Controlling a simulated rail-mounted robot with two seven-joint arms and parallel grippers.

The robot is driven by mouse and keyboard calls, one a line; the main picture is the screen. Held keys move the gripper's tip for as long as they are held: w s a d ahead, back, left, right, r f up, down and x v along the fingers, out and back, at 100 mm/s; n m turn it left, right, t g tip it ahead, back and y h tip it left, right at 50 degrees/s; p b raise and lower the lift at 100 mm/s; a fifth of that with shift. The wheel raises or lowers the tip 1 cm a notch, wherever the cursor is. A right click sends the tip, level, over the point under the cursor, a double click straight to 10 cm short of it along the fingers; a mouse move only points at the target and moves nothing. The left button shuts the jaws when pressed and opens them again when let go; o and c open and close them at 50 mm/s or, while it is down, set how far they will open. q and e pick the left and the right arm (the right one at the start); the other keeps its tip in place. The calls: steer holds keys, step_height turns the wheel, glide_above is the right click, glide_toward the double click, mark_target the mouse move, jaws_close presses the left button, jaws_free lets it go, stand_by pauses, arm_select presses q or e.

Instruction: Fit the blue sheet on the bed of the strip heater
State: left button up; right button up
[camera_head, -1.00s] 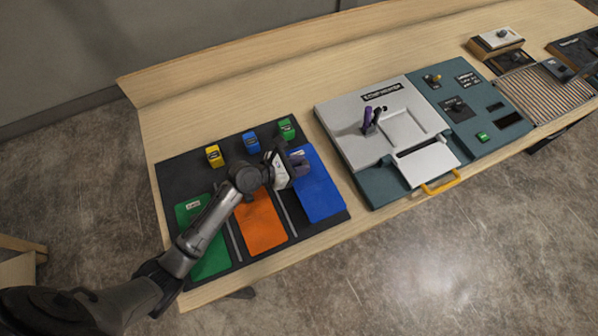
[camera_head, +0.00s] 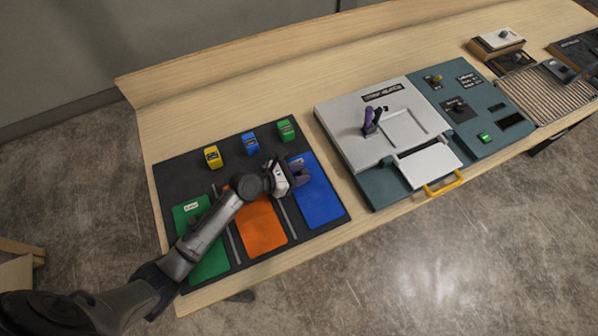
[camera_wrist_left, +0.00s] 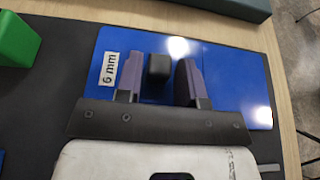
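The blue sheet (camera_head: 321,200) lies flat on the black rack mat at its right side. In the left wrist view the blue sheet (camera_wrist_left: 232,80) has a white "6 mm" label and a small black knob (camera_wrist_left: 158,66). My left gripper (camera_head: 300,174) is over the far part of the sheet. In the wrist view its two purple-grey fingers (camera_wrist_left: 160,78) are open, one on each side of the knob, with visible gaps. The strip heater (camera_head: 352,150) stands to the right, with a pale plate (camera_head: 430,167) and yellow handle at its front. My right gripper is not in view.
An orange sheet (camera_head: 262,228) and a green sheet (camera_head: 210,262) lie left of the blue one on the black mat (camera_head: 180,175). Yellow (camera_head: 213,157), blue (camera_head: 251,143) and green (camera_head: 286,130) blocks stand behind them. Bare wood separates mat and heater.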

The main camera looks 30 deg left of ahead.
arm_select(q)
steer(key=shift+o, duration=1.2)
steer(key=shift+r, duration=0.1)
steer(key=shift+s+a+r, duration=0.15)
steer(key=p+v, duration=0.1)
steer(key=v, duration=0.9)
steer(key=shift+s, duration=0.25)
steer(key=shift+o, duration=0.5)
steer(key=shift+s+a+r, duration=0.25)
steer(key=shift+s+a, duration=0.1)
